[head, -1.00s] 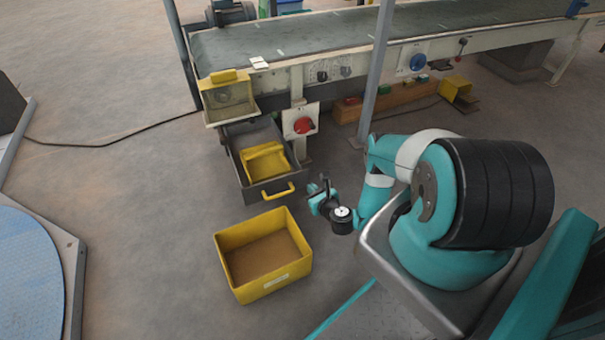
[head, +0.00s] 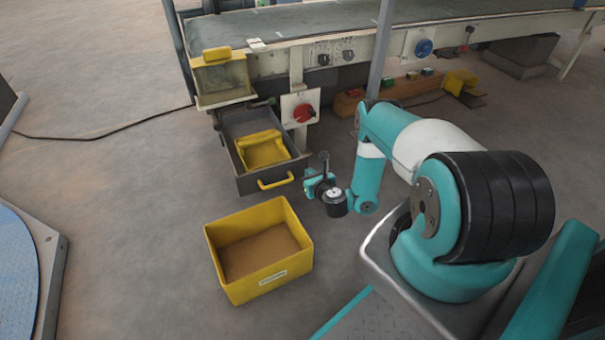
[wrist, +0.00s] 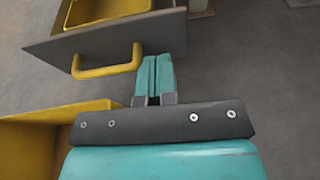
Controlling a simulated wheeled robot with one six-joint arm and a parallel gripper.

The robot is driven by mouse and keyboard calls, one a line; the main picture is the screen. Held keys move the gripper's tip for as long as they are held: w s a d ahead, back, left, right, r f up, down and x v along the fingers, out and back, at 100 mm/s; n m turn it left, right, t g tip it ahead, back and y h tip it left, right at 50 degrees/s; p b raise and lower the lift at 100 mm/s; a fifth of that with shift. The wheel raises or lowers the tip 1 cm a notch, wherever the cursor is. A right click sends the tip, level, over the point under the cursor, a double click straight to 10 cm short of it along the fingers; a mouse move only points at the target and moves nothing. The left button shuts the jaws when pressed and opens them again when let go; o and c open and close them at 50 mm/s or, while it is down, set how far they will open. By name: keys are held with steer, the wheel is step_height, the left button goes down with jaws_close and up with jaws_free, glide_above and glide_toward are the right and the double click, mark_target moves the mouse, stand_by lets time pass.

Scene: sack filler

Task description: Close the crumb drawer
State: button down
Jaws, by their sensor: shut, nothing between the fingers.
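The crumb drawer (head: 240,181) is a dark grey drawer pulled out under the end of the conveyor, with a yellow tray (head: 262,150) inside. Its yellow handle (head: 276,183) is on the front face. My gripper (head: 309,178) is just right of the handle in the head view, where its fingers are small. In the wrist view the drawer front (wrist: 110,38) is ahead, and the yellow handle (wrist: 108,68) lies left of my gripper (wrist: 153,62). The two teal fingers are together with nothing between them. I cannot tell if the fingertips touch the drawer front.
A yellow bin (head: 262,285) with brown contents stands on the floor before the drawer; it also shows at the wrist view's lower left (wrist: 40,140). A panel with a red knob (head: 302,112) and a grey post (head: 380,50) stand to the right. Floor left of the bin is clear.

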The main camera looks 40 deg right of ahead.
mark_target(300, 160)
steer(key=shift+r+b+x, duration=0.2)
steer(key=shift+b+x, duration=0.85)
steer(key=shift+b, duration=0.6)
steer(key=shift+r+b+x, duration=0.15)
steer(key=shift+b+x, duration=0.95)
steer(key=shift+b, duration=0.5)
steer(key=shift+r+b+x, duration=0.2)
steer(key=shift+b+x, duration=0.85)
steer(key=shift+b, duration=0.6)
steer(key=shift+w, duration=0.15)
steer(key=shift+w+d, duration=0.1)
steer(key=shift+d, duration=0.05)
